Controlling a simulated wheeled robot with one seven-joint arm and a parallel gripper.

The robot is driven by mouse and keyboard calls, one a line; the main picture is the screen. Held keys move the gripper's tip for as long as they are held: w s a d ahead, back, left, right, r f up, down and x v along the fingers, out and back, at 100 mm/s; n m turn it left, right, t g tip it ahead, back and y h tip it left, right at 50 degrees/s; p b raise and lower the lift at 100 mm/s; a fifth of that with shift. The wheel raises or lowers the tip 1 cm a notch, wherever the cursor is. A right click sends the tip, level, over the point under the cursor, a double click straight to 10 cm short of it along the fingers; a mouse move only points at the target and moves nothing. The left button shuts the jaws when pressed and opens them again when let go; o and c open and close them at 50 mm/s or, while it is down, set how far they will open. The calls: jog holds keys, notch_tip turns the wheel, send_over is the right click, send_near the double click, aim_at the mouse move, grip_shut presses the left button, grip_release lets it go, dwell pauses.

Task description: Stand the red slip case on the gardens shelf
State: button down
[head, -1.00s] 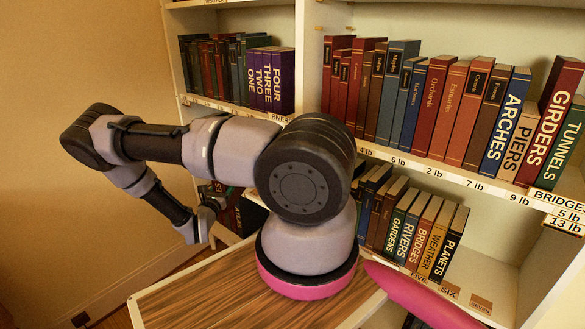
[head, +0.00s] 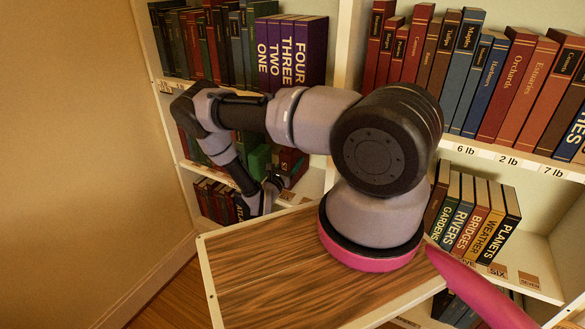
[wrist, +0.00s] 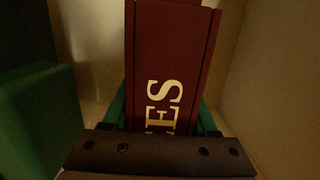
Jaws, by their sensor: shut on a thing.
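A green block (wrist: 38,125) stands close left of the slip case; green blocks (head: 258,160) also show in the head view. A pale wall or panel (wrist: 275,80) is to its right. A wooden top (head: 265,270) lies in front.

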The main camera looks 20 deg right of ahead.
jog(key=shift+f, duration=1.5)
jog(key=shift+f, duration=0.1)
jog(key=shift+c, duration=0.9)
grip_release()
jog(key=shift+a, duration=0.15)
jog(key=v, duration=1.2)
